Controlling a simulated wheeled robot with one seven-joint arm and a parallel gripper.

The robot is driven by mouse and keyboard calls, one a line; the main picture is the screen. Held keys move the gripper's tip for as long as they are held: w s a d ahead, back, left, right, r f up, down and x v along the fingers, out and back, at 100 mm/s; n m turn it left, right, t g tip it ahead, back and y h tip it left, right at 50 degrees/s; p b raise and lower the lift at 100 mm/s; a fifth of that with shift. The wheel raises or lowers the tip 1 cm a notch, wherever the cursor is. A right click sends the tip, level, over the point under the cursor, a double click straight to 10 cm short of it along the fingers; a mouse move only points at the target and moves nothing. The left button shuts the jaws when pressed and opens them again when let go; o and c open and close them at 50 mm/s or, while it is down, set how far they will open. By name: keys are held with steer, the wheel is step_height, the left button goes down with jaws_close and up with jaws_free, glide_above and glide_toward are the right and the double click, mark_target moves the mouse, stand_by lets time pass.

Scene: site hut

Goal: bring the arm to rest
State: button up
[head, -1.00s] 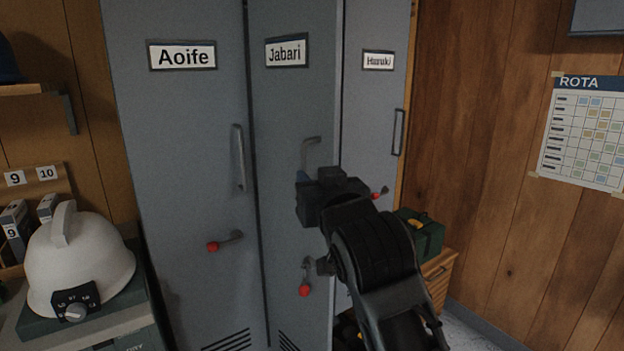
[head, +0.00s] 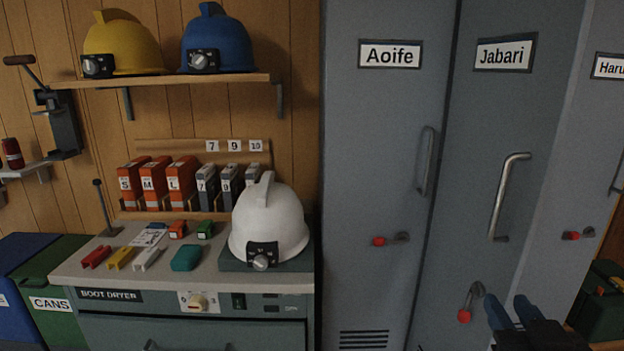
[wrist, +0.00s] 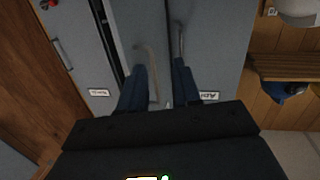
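My gripper (head: 512,308) is at the lower right of the head view, in front of the lower part of the Jabari locker (head: 482,120). Its two blue fingers stand apart with nothing held between them. In the wrist view, which is upside down, the open fingers (wrist: 158,80) show with the Jabari door's bar handle (wrist: 153,72) seen between them, apart from them. The same handle (head: 505,195) is clear in the head view. The Jabari red-tipped latch (head: 466,312) points down, just left of the fingers. Most of my arm is out of view.
The Aoife locker (head: 385,140) and Haruki locker (head: 603,130) flank it, their red-tipped latches roughly level. A boot dryer (head: 200,325) with a white helmet (head: 268,225) on top stands left. A green case (head: 602,300) sits at the lower right.

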steer(key=s+a+f+n+y, duration=0.1)
steer(key=s+a+f, duration=0.1)
steer(key=s+f, duration=0.6)
steer(key=s+a+g+y, duration=0.1)
steer(key=s, duration=1.3)
steer(key=s+a+f+g+y, duration=0.1)
steer(key=s+a, duration=0.1)
steer(key=s, duration=1.2)
steer(key=shift+a+n, duration=0.25)
steer(key=shift+n, duration=0.05)
